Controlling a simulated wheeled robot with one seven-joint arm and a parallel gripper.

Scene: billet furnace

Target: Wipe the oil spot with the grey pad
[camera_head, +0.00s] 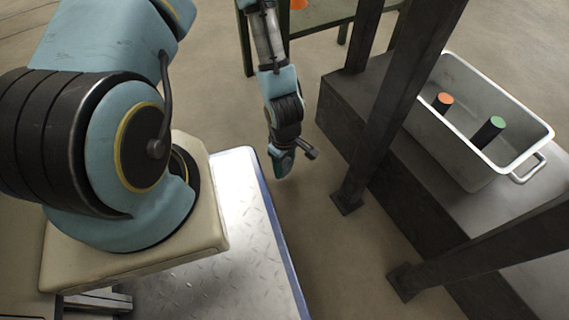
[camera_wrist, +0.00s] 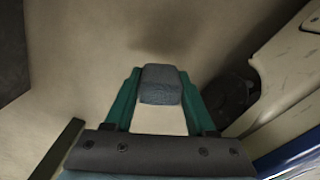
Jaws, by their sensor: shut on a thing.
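My gripper (camera_wrist: 160,95) is shut on the grey pad (camera_wrist: 161,84), which sits between its two teal fingers in the wrist view. In the head view my gripper (camera_head: 282,168) hangs low over the floor, between my base and the dark posts; the pad cannot be made out there. A faint dark patch (camera_wrist: 170,38) shows on the beige floor beyond the pad in the wrist view. I cannot tell whether it is the oil spot or a shadow. No clear oil spot shows in the head view.
A white-rimmed tray (camera_head: 418,123) on a dark bench (camera_head: 352,108) at right holds an orange-topped and a green-topped cylinder. Dark posts (camera_head: 382,125) stand before the bench. A dark-framed table (camera_head: 325,17) is at the top. Floor (camera_head: 330,235) between my base and the posts is clear.

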